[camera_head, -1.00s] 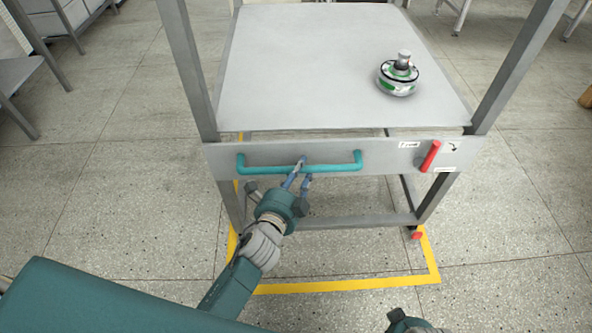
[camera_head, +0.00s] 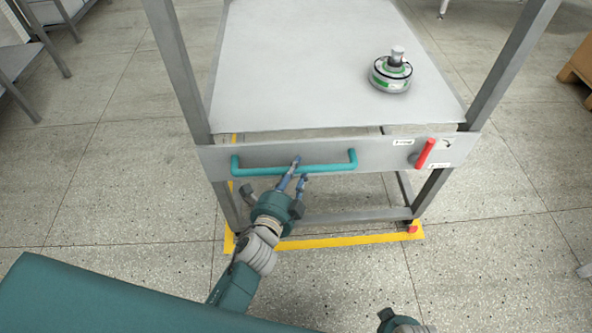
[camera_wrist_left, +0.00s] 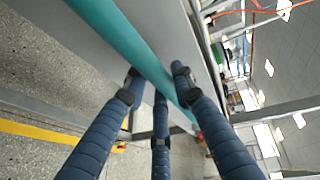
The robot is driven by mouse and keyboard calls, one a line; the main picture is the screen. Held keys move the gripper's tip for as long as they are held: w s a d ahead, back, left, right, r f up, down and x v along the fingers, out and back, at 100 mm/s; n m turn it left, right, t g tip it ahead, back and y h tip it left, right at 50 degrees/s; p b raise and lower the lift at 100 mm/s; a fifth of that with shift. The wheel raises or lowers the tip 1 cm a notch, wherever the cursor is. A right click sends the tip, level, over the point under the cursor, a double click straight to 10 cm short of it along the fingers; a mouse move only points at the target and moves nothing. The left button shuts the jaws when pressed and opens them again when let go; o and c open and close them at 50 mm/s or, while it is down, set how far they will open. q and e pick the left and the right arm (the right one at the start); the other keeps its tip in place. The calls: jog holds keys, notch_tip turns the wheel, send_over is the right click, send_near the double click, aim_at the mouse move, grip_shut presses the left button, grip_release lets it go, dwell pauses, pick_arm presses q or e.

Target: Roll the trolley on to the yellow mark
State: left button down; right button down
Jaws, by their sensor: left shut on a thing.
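The grey metal trolley (camera_head: 375,155) stands in front of me, its teal handle (camera_head: 335,168) across its near panel. My left gripper (camera_head: 299,173) is shut on the handle; the left wrist view shows its fingers around the teal bar (camera_wrist_left: 125,42). The yellow mark (camera_head: 350,240) is a floor outline; its front strip runs just under the trolley's near legs, and its far part is mostly hidden. A red-tipped near wheel (camera_head: 412,229) is at the strip's right end. Part of my right gripper (camera_head: 402,322) shows at the bottom edge, fingers out of view.
A round hub motor (camera_head: 391,73) sits on the trolley's top. A red lever (camera_head: 425,153) is on the right of the near panel. A shelf (camera_head: 22,70) stands at far left, a wooden box (camera_head: 578,70) at right. Floor beside the trolley is clear.

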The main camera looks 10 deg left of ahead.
pick_arm(q)
jog(key=shift+s+d+f, duration=0.1)
jog(key=shift+s+f, duration=0.1)
jog(key=shift+f, duration=0.05)
jog(key=c, duration=1.6)
grip_release()
jog(key=shift+o, duration=1)
jog(key=shift+s+r, duration=0.1)
jog(key=shift+r, duration=0.05)
jog(key=v, duration=1.2)
